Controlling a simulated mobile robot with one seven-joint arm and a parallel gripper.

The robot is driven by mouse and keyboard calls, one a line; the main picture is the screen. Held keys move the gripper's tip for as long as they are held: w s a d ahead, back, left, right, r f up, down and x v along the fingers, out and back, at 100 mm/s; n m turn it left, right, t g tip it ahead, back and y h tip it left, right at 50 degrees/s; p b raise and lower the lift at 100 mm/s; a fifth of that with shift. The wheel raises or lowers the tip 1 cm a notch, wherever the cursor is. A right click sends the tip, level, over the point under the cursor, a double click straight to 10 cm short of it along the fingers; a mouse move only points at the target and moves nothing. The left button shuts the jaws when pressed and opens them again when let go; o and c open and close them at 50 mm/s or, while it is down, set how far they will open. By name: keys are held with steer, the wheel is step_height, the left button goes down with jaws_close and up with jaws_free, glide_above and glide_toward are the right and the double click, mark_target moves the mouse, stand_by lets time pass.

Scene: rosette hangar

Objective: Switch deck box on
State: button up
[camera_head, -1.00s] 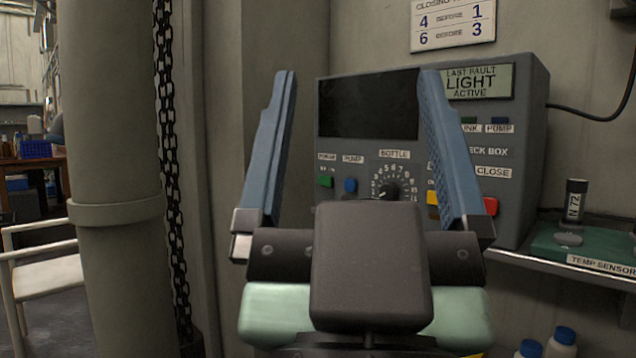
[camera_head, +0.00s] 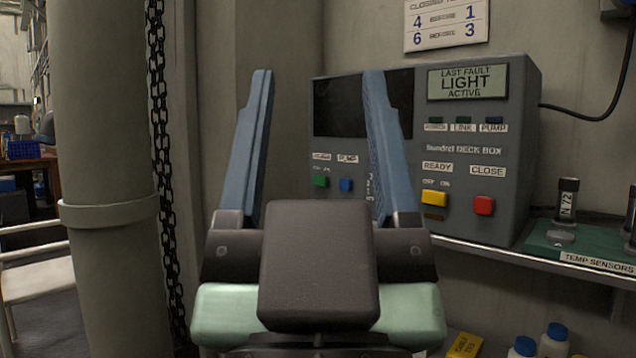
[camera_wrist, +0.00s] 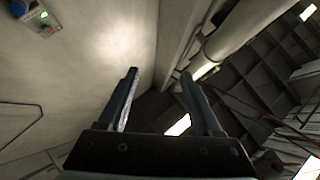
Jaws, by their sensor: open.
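The deck box (camera_head: 468,190), a grey console on a shelf, shows in the head view right of centre. A yellow control (camera_head: 434,198) sits below its READY label, with a small off/on marking above. A red button (camera_head: 484,205) is under CLOSE. A green control (camera_head: 321,181) and a blue control (camera_head: 346,185) show on the left half, between my fingers. My gripper (camera_head: 318,76) is open and empty, in front of the box's left side. Its right finger hides most of the bottle dial. In the wrist view my open gripper (camera_wrist: 158,74) points past a pale wall.
A thick grey pipe (camera_head: 107,150) and a hanging chain (camera_head: 163,150) stand on the left. The shelf holds a green temp sensors tray (camera_head: 590,243) on the right. White bottles with blue caps (camera_head: 553,340) are below.

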jaws_close()
stand_by(1.4)
